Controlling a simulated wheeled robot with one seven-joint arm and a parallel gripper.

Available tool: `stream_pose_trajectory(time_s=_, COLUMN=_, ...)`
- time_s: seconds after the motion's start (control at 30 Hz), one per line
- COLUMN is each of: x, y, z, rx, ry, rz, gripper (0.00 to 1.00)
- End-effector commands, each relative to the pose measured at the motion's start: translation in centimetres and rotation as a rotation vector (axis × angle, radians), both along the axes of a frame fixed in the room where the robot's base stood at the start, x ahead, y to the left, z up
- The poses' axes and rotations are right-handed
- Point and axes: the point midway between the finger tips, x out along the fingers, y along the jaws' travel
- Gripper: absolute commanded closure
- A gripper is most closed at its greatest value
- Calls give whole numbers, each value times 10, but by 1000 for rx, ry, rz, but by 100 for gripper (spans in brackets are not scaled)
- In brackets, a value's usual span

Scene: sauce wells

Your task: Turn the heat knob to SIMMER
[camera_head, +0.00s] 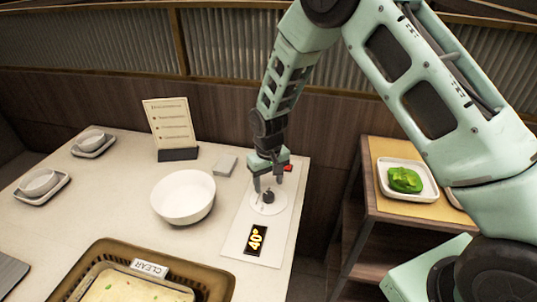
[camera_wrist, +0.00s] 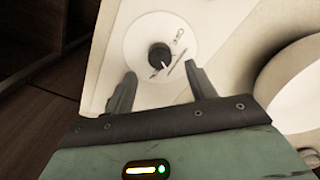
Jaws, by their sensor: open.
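The heat knob (camera_head: 268,196) is a small black knob on a round white dial on a pale panel at the table's right end. In the wrist view the knob (camera_wrist: 160,56) has a light pointer mark, with small dark marks on the dial (camera_wrist: 138,38) beside it. The marks are too small to read. A black display (camera_head: 255,240) on the panel shows 40° in yellow. My gripper (camera_head: 269,186) is open over the dial, pointing down. In the wrist view my gripper's fingers (camera_wrist: 160,82) are apart, with the knob beyond their tips and no clear contact.
A white bowl (camera_head: 183,197) stands left of the panel. A menu stand (camera_head: 171,128) and small grey block (camera_head: 225,165) are behind. A side shelf (camera_head: 395,215) at right holds a plate of greens (camera_head: 404,180).

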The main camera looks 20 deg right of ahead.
Motion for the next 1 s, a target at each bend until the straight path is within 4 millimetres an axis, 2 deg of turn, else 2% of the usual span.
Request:
stream_pose_trajectory(time_s=0.03, x=1, y=0, z=13, rx=2, ry=-5, rz=0, gripper=44)
stream_pose_trajectory(time_s=0.3, x=1, y=0, z=76, rx=2, ry=-6, rz=0, gripper=44)
stream_pose_trajectory(time_s=0.5, x=0, y=0, z=111, rx=1, ry=-3, rz=0, gripper=44)
stream_pose_trajectory(time_s=0.7, x=0, y=0, z=126, rx=0, ry=-1, rz=0, gripper=44)
stream_pose_trajectory(time_s=1.0, x=0, y=0, z=127, rx=0, ry=0, rz=0, gripper=44)
